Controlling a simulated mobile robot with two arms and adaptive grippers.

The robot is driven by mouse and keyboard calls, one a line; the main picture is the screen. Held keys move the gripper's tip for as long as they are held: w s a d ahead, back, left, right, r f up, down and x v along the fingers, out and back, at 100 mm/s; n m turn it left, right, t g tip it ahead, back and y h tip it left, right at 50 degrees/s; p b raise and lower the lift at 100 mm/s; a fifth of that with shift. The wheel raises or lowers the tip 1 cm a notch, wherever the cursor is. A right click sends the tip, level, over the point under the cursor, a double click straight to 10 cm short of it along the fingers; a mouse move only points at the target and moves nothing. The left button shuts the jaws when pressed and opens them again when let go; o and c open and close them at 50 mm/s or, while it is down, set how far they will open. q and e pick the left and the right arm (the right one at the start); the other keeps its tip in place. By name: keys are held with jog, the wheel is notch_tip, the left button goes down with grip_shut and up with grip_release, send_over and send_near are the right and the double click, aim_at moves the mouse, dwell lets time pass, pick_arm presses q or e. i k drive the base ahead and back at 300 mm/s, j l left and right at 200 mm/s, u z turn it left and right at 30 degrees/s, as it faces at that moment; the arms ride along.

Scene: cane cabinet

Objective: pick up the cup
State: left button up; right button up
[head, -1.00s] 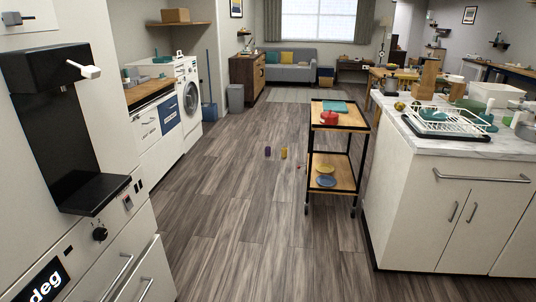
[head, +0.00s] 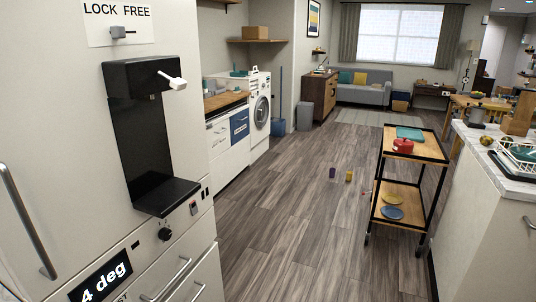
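I cannot make out a cup for certain in the head view. A small purple object (head: 332,172) and a small yellow object (head: 349,175) stand on the wood floor in the middle distance; they are too small to identify. A red pot-like item (head: 403,145) sits on the top shelf of a black-framed cart. Neither of my grippers is in view.
A white unit with a black dispenser (head: 150,140) fills the left side. The two-shelf cart (head: 418,158) stands right of centre, with blue and yellow plates (head: 393,205) below. A white counter (head: 478,200) is at the right. The floor (head: 290,230) between is mostly clear.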

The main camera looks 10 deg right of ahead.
aim_at(332, 173)
jog(key=i+l+z, duration=0.4)
jog(key=i, duration=0.4)
jog(key=i+z, duration=0.4)
jog(key=i, duration=1.35)
jog(key=i+l+u, duration=0.15)
jog(key=i, duration=0.8)
jog(key=i+j, duration=0.15)
jog(key=i, duration=0.55)
jog(key=i+j, duration=0.1)
jog(key=i, duration=0.55)
jog(key=i+j, duration=0.15)
jog(key=i, duration=0.55)
